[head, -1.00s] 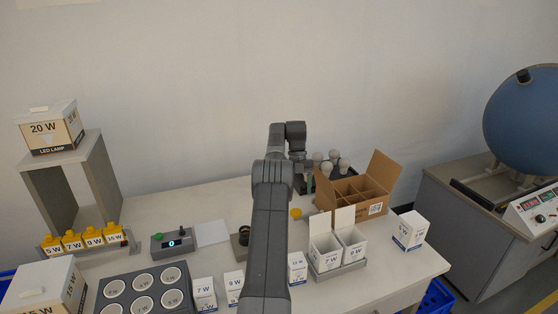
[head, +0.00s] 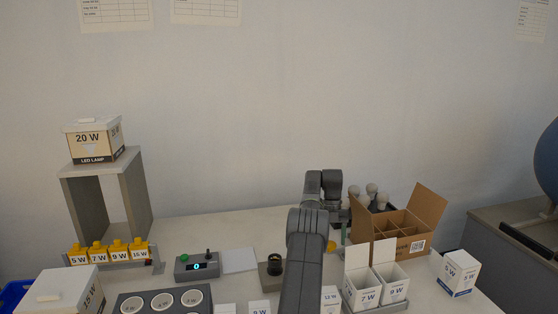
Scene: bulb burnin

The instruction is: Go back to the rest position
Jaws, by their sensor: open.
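My arm reaches up from the bottom centre of the head view and bends over the back of the table. My gripper (head: 339,216) points down at its far end, left of the bulb tray, and is partly hidden by my own arm. It is open, and I see nothing held in it. Several white bulbs (head: 371,190) stand in a dark tray behind the brown divided carton (head: 391,250). A small dark socket (head: 274,264) stands on the table left of my arm.
A control box (head: 197,265) with a lit display and a white pad (head: 239,260) lie left of the socket. A grey stand (head: 140,200) bears a 20 W box (head: 95,142). White 7 W and 9 W boxes (head: 362,289) stand front right.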

